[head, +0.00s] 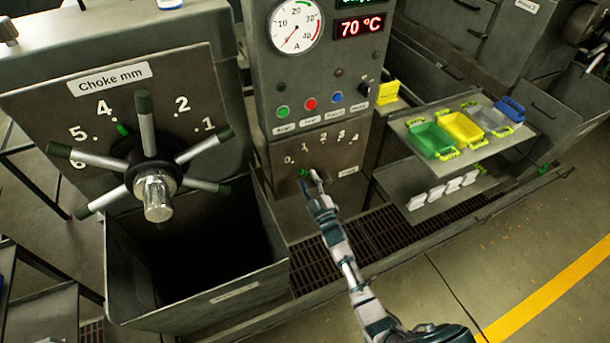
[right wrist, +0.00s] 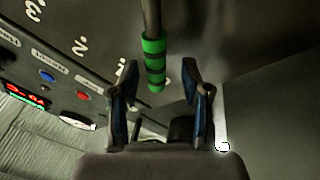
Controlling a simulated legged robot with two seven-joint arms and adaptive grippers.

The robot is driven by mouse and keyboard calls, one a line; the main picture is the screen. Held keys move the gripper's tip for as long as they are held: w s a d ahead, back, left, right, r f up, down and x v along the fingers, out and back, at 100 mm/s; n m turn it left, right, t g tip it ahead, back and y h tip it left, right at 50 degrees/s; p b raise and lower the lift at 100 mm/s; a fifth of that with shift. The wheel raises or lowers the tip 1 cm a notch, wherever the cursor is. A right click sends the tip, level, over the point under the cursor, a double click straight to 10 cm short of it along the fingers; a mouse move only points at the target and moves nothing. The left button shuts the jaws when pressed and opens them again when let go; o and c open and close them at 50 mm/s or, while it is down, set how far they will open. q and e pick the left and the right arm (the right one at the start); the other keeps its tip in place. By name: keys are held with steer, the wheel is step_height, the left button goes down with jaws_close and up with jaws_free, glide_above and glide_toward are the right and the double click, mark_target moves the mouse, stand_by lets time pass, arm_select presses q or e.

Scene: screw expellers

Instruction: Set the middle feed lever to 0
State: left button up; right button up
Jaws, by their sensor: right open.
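The middle feed lever has a dark rod and a green grip with dark bands (right wrist: 155,65). Its green tip also shows in the head view (head: 303,172), low on the feed scale panel (head: 345,172), close below the 0 mark. The scale is numbered 0 to 4. My right gripper (head: 318,184) is at the lever in the head view and hides part of it. In the right wrist view the gripper's two fingers (right wrist: 160,82) are spread, with the green grip between and slightly beyond them, apart from both fingers. My left gripper is not in view.
A choke dial with a spoked handwheel (head: 152,170) stands left, above a dark open bin (head: 235,293). Push buttons (head: 310,104) and a 70 °C display (head: 360,25) sit above the feed scale. A shelf with coloured trays (head: 537,132) stands right. A floor grate (head: 370,235) lies below.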

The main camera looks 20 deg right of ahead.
steer(key=v, duration=0.9)
steer(key=shift+s+f, duration=0.1)
steer(key=shift+f, duration=0.1)
steer(key=s+a+f+m+g, duration=0.1)
steer(key=s+f+g, duration=0.3)
steer(key=f, duration=0.8)
steer(key=s+f+m+g, duration=0.25)
steer(key=s+f, duration=0.35)
steer(key=f, duration=0.5)
steer(key=s+a+f+m+g, duration=0.1)
steer(key=s+f+g, duration=0.25)
steer(key=f, duration=0.85)
steer(key=s+f+m+g, duration=0.1)
steer(key=s+f+g, duration=0.2)
steer(key=s, duration=0.9)
steer(key=s+f+m+g+h, duration=0.1)
steer(key=s+f+g, duration=0.2)
steer(key=s+f, duration=0.6)
steer(key=s+d+f+m+g, duration=0.1)
steer(key=s+f+g, duration=0.3)
steer(key=s, duration=1.3)
step_height(320, 180, down, 2)
steer(key=shift+s+f, duration=0.15)
steer(key=shift+f, duration=0.05)
